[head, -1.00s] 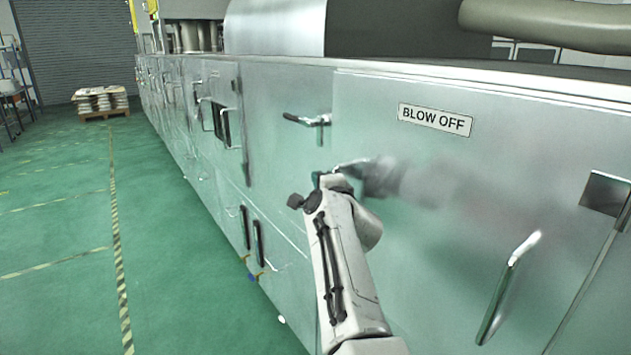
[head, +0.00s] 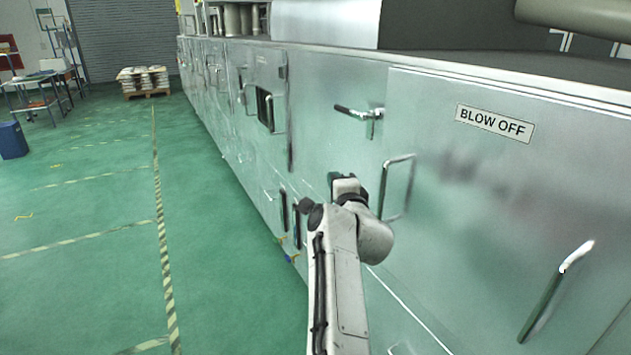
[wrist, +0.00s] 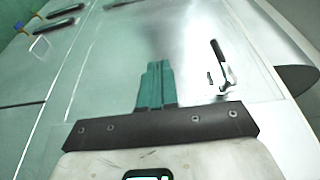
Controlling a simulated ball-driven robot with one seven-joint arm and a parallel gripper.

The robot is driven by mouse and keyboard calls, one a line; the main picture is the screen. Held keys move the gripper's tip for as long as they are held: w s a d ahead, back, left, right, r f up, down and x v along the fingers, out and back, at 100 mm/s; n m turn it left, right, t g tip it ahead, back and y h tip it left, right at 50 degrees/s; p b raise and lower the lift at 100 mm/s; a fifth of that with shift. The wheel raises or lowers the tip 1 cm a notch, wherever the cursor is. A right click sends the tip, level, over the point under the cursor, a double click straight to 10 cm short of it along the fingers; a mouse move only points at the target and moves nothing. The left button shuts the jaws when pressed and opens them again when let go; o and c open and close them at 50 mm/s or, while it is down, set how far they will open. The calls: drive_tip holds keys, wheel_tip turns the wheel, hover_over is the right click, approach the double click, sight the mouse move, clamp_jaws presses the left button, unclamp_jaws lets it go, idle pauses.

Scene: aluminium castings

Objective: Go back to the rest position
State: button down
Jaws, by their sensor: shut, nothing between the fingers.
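My gripper (wrist: 157,66) shows in the wrist view with its two teal fingers pressed together and nothing between them. In the head view, the end of my arm is in front of the metal cabinet (head: 450,250), and the gripper is mostly hidden behind my wrist. A U-shaped handle (head: 398,187) on the panel is just right of my wrist and looks apart from it. A lever handle (head: 358,113) is above.
The long cabinet row runs away on the right, with a BLOW OFF label (head: 495,123) and another bar handle (head: 556,290). Open green floor (head: 90,230) with striped tape lies left. A loaded pallet (head: 143,80) and blue bin (head: 12,139) stand farther off.

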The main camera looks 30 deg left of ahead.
drive_tip(key=shift+s+a+f, duration=0.1)
drive_tip(key=shift+s+a, duration=0.55)
drive_tip(key=shift+s, duration=0.3)
drive_tip(key=shift+s+a, duration=0.6)
drive_tip(key=shift+s, duration=0.3)
